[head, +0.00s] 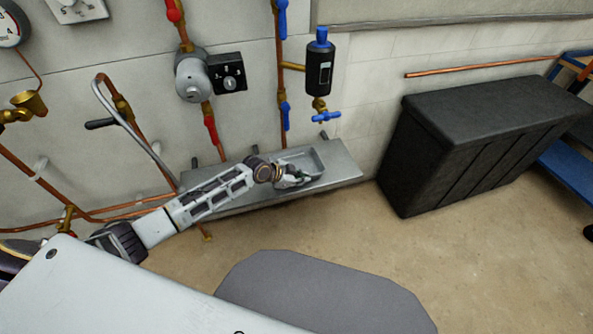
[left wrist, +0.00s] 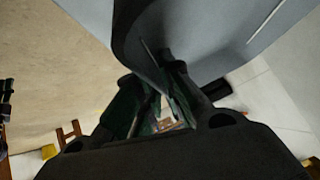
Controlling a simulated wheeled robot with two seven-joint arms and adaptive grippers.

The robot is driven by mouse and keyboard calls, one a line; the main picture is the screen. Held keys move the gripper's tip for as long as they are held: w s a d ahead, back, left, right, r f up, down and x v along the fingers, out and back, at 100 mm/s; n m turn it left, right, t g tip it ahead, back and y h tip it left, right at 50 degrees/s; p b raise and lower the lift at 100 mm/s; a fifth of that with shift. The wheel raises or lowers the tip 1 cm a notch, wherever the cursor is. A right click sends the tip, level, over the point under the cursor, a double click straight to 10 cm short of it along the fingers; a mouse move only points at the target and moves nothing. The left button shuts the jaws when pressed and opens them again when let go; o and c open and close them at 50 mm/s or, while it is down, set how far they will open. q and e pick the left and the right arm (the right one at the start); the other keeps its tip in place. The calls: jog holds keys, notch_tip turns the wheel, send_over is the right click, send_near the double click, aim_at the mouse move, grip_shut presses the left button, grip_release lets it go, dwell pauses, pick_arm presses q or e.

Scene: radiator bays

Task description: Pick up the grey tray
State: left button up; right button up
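The grey tray (head: 308,159) is a small, shallow, rimmed tray on the grey metal shelf (head: 342,174) against the wall in the head view. My left arm reaches in from the left, and my left gripper (head: 299,180) is at the tray's near-left edge. In the left wrist view the tray (left wrist: 215,45) fills the top, and its darker wall comes down between the two fingers of the left gripper (left wrist: 156,88). I cannot tell whether the fingers are closed on that wall or only around it. My right gripper is out of view.
Copper pipes with red valve handles (head: 210,127) and blue ones (head: 326,116) run on the wall behind and above the shelf. A black cylinder (head: 319,67) hangs above the tray's right. A large black box (head: 480,130) stands on the floor at right. Open floor lies before the shelf.

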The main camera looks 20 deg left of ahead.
pick_arm(q)
jog(key=shift+w+d+f, duration=0.1)
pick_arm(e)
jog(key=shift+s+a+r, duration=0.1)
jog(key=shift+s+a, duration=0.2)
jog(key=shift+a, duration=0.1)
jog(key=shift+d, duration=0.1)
pick_arm(q)
grip_shut()
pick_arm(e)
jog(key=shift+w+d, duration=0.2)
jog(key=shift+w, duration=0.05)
pick_arm(q)
jog(key=shift+r, duration=0.7)
jog(key=shift+r+p, duration=0.9)
jog(key=shift+r, duration=3.45)
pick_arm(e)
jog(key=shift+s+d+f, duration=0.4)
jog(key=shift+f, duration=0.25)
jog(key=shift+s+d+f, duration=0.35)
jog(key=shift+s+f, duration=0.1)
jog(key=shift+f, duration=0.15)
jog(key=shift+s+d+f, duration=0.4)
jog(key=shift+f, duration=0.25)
